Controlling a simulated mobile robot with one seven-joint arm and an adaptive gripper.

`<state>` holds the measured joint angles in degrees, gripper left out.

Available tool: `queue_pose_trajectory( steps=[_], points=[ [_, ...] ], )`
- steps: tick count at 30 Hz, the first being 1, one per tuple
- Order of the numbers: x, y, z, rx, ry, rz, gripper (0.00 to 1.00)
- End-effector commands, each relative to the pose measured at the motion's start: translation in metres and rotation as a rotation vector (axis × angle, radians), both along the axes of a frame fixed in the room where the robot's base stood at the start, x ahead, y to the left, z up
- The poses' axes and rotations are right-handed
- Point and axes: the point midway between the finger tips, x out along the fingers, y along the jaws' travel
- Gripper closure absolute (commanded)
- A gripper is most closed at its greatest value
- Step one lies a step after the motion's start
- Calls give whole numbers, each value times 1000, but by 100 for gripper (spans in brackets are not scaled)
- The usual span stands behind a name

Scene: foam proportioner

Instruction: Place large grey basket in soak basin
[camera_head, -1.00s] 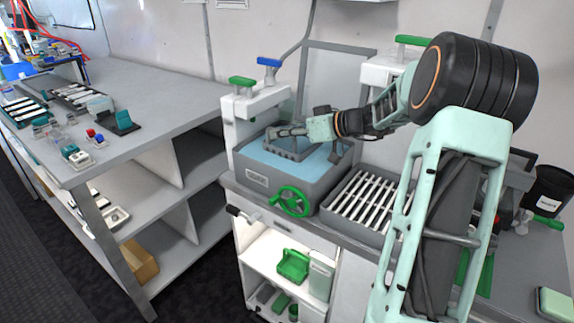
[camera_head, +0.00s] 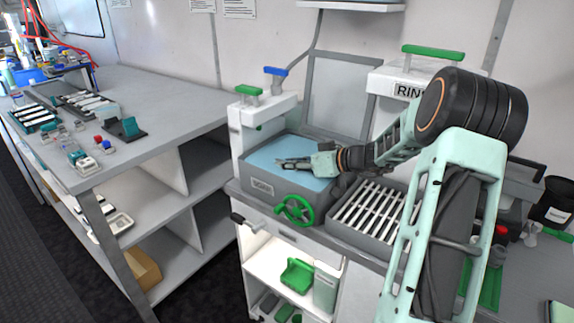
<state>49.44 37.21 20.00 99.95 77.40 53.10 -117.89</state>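The soak basin (camera_head: 262,187) is a grey box filled with opaque blue liquid, with a label on its front. My gripper (camera_head: 282,162) is over the basin, low at the liquid's surface, reaching in from the right. Its dark fingers point left, and their gap is too small to judge. The large grey basket is not clearly visible now; it may be hidden by the liquid or my gripper. I cannot tell whether my gripper touches it.
A green handwheel (camera_head: 295,210) is on the basin's front. A slatted drain rack (camera_head: 378,214) stands to the right. A tall grey panel (camera_head: 345,95) is behind. Green (camera_head: 249,90) and blue (camera_head: 276,71) handles top the white housing. A cluttered bench (camera_head: 165,105) is at left.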

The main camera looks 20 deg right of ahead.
Motion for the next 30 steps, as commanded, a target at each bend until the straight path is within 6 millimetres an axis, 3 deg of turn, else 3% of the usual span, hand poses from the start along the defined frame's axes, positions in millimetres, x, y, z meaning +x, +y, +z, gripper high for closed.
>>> queue_pose_trajectory(
  steps=[14,30],
  points=[
    [-3,-4,3,-1,0,-3,73],
    [-78,-62,42,-1,0,-3,73]
  ],
)
